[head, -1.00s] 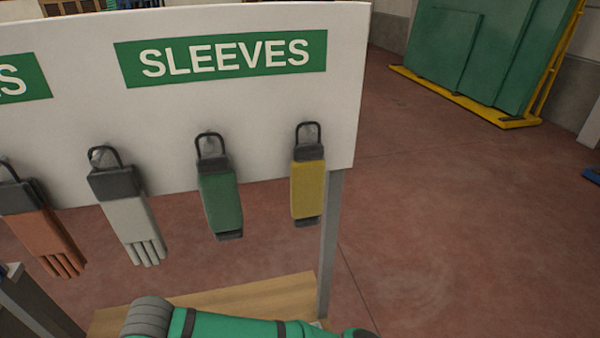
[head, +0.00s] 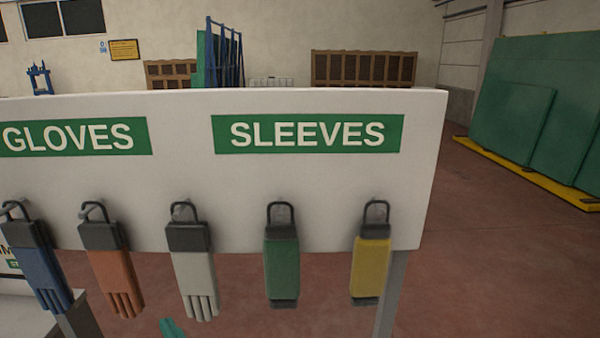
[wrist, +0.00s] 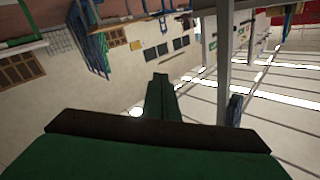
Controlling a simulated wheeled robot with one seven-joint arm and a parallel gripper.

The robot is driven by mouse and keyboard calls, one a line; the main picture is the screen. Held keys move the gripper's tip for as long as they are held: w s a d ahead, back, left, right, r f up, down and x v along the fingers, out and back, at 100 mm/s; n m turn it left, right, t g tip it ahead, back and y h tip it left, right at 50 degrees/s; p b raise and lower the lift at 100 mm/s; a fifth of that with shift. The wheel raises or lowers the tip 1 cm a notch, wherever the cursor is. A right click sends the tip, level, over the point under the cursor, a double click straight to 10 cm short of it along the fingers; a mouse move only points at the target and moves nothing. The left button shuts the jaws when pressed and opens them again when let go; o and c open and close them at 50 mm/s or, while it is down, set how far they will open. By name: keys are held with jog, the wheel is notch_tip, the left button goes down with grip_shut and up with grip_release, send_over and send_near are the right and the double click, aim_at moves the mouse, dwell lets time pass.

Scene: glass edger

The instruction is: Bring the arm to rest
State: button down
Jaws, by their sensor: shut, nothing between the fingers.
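My gripper (wrist: 157,95) shows in the wrist view as two dark green fingers lying together in the middle.
A white board (head: 330,185) stands close in front. Blue, orange and white gloves (head: 193,270) and green (head: 282,265) and yellow sleeves (head: 370,268) hang on its hooks. Green panels (head: 515,120) stand on a yellow rack at right. Red floor there is open.

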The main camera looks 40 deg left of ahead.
jog(key=w+d+f+m+t+h, duration=0.2)
jog(key=w+d+f+m+t, duration=0.15)
jog(key=d, duration=0.25)
jog(key=w+d+f+m+t+h, duration=0.2)
jog(key=w+d+f+m+t, duration=0.15)
jog(key=d+m+t, duration=0.2)
jog(key=d+f+m+t+h, duration=0.35)
jog(key=d+f+h, duration=0.3)
jog(key=d, duration=0.65)
jog(key=s+d+f+h, duration=0.3)
jog(key=s+d, duration=0.6)
jog(key=d, duration=0.3)
jog(key=s+d+f+h, duration=0.3)
jog(key=s+d, duration=0.5)
jog(key=d, duration=0.5)
jog(key=shift+s+d+f+n+g+h, duration=0.15)
jog(key=shift+s+f+n+g+h, duration=0.25)
jog(key=shift+h, duration=0.25)
